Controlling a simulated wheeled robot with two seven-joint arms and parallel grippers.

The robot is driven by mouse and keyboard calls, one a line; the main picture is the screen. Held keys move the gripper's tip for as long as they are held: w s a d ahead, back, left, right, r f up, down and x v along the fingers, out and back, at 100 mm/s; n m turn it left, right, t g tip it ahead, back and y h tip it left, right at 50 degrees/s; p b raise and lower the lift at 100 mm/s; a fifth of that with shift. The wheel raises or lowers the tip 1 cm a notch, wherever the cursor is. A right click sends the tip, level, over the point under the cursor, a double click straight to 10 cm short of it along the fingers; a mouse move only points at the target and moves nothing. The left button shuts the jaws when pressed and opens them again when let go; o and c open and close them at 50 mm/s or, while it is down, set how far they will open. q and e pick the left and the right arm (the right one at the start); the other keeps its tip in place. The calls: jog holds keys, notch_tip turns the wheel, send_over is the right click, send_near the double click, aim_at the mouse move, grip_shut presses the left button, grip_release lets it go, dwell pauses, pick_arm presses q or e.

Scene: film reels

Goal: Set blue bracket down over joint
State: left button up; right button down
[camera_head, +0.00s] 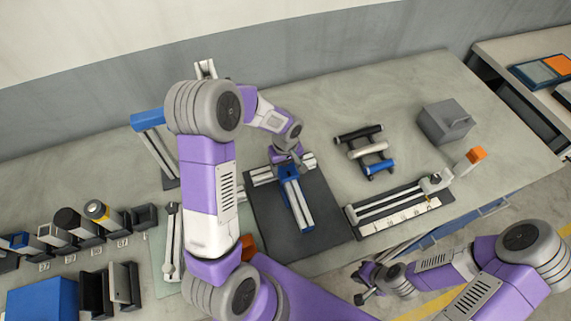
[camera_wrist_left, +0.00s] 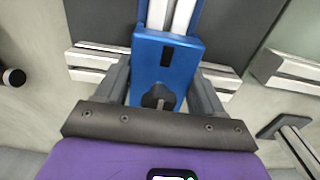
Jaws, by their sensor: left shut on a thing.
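The blue bracket (camera_wrist_left: 180,68) is between the two fingers of my left gripper (camera_wrist_left: 162,90), which is shut on it. In the head view the bracket (camera_head: 289,172) is partly hidden under my left gripper (camera_head: 290,163). It is at the joint where a lengthwise silver profile (camera_head: 298,205) meets a crosswise profile (camera_head: 262,176) on a dark mat (camera_head: 268,222). In the left wrist view the crosswise profile (camera_wrist_left: 92,60) shows on both sides of the bracket. I cannot tell whether the bracket is fully seated. My right gripper (camera_head: 362,287) is near the table's front edge, its jaws unclear.
A ruler fixture (camera_head: 400,220) and a rack of black, white and blue rolls (camera_head: 367,152) lie right of the mat. A grey box (camera_head: 444,122) stands farther right. Holders with cylinders (camera_head: 75,224) and a blue bin (camera_head: 43,300) are at left.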

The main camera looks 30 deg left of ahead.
pick_arm(q)
jog(key=shift+s+d+f, duration=0.1)
jog(key=shift+d+f, duration=0.1)
jog(key=shift+f, duration=0.8)
pick_arm(e)
jog(key=shift+f, duration=0.75)
pick_arm(q)
jog(key=o, duration=1.3)
jog(key=shift+c, duration=0.2)
jog(key=shift+o, duration=0.4)
jog(key=shift+s+a, duration=0.15)
jog(key=shift+s+a+f, duration=0.1)
jog(key=shift+a+f, duration=0.05)
jog(key=shift+a, duration=0.05)
jog(key=r+p, duration=0.2)
jog(key=r, duration=0.1)
jog(key=r+p, duration=0.2)
jog(key=r, duration=0.2)
jog(key=w+r+p, duration=0.1)
jog(key=r+p, duration=0.1)
jog(key=r, duration=0.1)
jog(key=shift+d+r, duration=0.15)
jog(key=shift+d, duration=0.1)
pick_arm(e)
notch_tip(320, 180, up, 6)
jog(key=shift+w+r, duration=0.15)
jog(key=shift+r, duration=0.05)
